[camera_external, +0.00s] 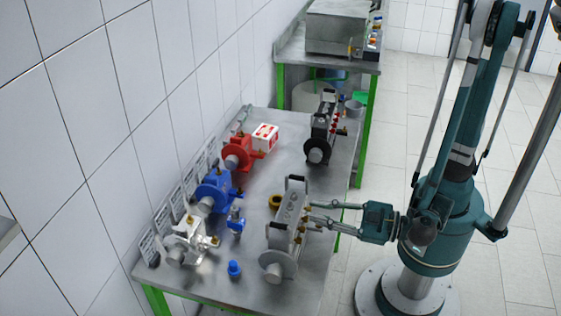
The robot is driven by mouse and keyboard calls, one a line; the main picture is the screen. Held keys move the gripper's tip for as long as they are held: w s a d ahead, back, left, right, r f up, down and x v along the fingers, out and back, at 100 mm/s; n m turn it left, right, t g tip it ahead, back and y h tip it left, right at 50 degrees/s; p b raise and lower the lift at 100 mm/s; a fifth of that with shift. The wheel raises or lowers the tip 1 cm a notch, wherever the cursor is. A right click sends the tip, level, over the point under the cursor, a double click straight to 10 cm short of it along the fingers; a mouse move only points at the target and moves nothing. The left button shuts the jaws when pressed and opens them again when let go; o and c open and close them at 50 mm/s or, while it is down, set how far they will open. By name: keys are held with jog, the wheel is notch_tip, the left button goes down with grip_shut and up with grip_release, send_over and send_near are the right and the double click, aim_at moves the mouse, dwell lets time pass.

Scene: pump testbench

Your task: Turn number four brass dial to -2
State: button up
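A grey metal pump unit (284,222) with black handles and a round grey disc at its near end stands near the right edge of the steel table. Small brass dials show along its right side, one of them (298,240) near the front. Their numbers and pointer settings are too small to read, so I cannot tell which is number four. My gripper (309,211) reaches in from the right, its two thin fingers level with the unit's right side. The fingertips look a little apart and are close to the dials. I cannot tell whether a dial is between them.
Red (238,153), blue (214,191) and silver (187,242) pumps line the wall side. A black unit (321,132) stands farther back. A brass ring (275,201), a small blue valve (236,221) and a blue knob (234,268) lie between. The table middle is mostly clear.

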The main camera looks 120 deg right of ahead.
jog(key=shift+m, duration=0.4)
jog(key=v, duration=1.1)
jog(key=shift+s, duration=0.3)
dwell(0.9)
jog(key=shift+a+r, duration=0.1)
jog(key=shift+r, duration=0.05)
jog(key=shift+o, duration=0.2)
jog(key=w+d+m, duration=0.1)
jog(key=m, duration=0.1)
jog(key=w+d+m, duration=0.2)
jog(key=shift+m+p, duration=0.3)
jog(key=shift+p, duration=0.1)
jog(key=shift+w+d, duration=0.2)
